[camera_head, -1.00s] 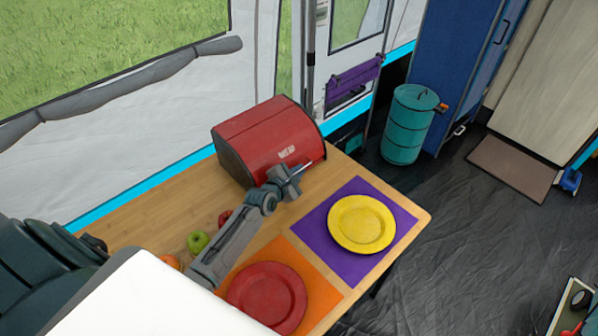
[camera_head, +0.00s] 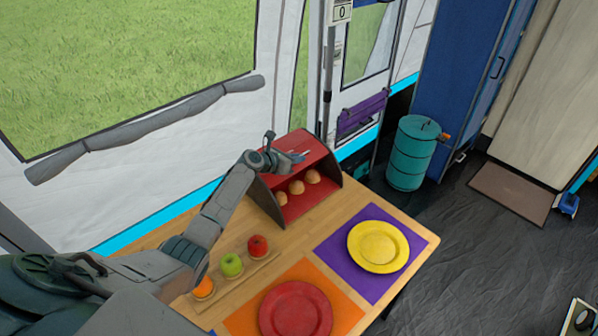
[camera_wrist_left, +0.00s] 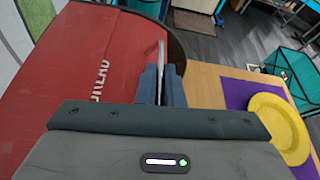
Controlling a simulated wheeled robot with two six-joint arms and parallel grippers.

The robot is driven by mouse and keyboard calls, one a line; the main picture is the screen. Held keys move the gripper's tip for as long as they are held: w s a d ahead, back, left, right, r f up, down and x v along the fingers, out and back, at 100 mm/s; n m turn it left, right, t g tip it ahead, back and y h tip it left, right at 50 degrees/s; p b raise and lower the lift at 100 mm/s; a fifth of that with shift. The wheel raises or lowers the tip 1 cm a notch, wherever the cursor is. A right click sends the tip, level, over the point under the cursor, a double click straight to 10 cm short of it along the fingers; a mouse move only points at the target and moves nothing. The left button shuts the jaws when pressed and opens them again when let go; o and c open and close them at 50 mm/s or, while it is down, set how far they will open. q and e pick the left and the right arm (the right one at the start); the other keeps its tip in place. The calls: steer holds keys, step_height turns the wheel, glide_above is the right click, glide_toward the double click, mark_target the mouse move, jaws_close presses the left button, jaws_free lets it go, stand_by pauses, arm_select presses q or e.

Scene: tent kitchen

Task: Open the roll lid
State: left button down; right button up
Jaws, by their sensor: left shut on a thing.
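The red bread box (camera_head: 312,206) stands at the far end of the table. Its front is open and several bread rolls (camera_head: 296,187) show inside. The roll lid (camera_head: 298,142) is rolled up at the top of the box. In the left wrist view the red lid (camera_wrist_left: 85,60) with white lettering fills the left side. My left gripper (camera_head: 296,156) is at the top front of the box. In the left wrist view its fingers (camera_wrist_left: 161,86) are shut on the lid's thin metal handle (camera_wrist_left: 161,56). My right gripper is in neither view.
An orange (camera_head: 204,287), a green apple (camera_head: 231,265) and a red apple (camera_head: 258,247) lie in a row before the box. A yellow plate (camera_head: 378,246) and a red plate (camera_head: 296,309) rest on mats to the right and front. The tent wall is behind.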

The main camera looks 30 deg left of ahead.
mark_target(290, 152)
arm_select(q)
steer(key=shift+w+a+r+n+h+b, duration=0.15)
steer(key=shift+a+n, duration=0.1)
steer(key=shift+a, duration=0.25)
steer(key=shift+w+a+r+n+h+b, duration=0.1)
steer(key=shift+w+a+n+h, duration=0.1)
steer(key=shift+a, duration=0.3)
steer(key=shift+w+a+r+n+h+b, duration=0.15)
steer(key=shift+a+n, duration=0.1)
steer(key=shift+a, duration=0.25)
steer(key=c, duration=1.6)
jaws_free()
steer(key=shift+o, duration=0.2)
steer(key=v, duration=1)
steer(key=shift+s+a+r+b, duration=0.15)
steer(key=shift+s+b, duration=0.1)
steer(key=shift+b, duration=0.1)
